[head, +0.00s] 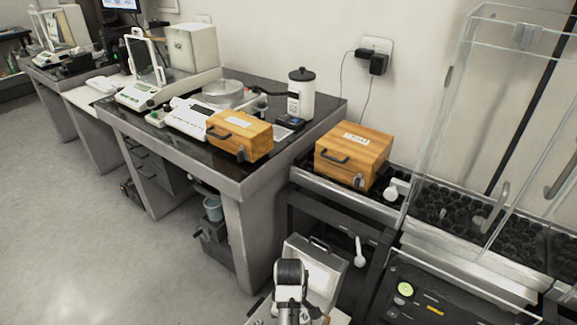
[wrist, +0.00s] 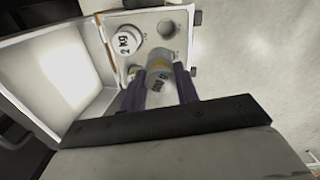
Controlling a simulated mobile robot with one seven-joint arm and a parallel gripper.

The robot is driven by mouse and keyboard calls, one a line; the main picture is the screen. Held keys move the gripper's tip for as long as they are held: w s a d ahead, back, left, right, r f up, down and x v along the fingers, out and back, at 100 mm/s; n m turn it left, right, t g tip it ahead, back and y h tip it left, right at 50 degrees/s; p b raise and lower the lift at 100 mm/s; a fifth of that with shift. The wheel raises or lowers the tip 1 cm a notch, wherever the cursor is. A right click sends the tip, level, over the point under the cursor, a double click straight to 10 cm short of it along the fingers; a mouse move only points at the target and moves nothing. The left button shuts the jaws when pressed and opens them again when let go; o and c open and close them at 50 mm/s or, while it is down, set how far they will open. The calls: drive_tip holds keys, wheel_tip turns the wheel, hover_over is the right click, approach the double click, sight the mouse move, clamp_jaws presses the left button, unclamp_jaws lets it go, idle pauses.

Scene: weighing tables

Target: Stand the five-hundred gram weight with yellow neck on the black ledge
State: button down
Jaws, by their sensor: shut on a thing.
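In the wrist view my gripper (wrist: 160,86) is shut on a grey metal weight (wrist: 159,72) with a yellowish neck. A marking shows on the weight, but I cannot read it surely. The weight is over or in the open weight case (wrist: 185,54); I cannot tell whether it is clear of its socket. A white-topped weight marked 2 kg (wrist: 125,42) sits in the case beside it. In the head view the case's raised lid (head: 318,277) shows beyond my arm, which hides the held weight. I cannot surely tell which dark surface is the black ledge.
A wooden box (head: 352,155) stands on the right-hand bench, near a clear-walled cabinet (head: 450,110). Another wooden box (head: 240,136), balances and a white bottle (head: 301,95) crowd the dark table (head: 185,150). The floor at left is clear.

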drive_tip(key=w+f+m, duration=0.3)
drive_tip(key=f+m, duration=0.2)
drive_tip(key=m, duration=0.7)
drive_tip(key=shift+w+f, duration=0.4)
drive_tip(key=shift+a, duration=0.15)
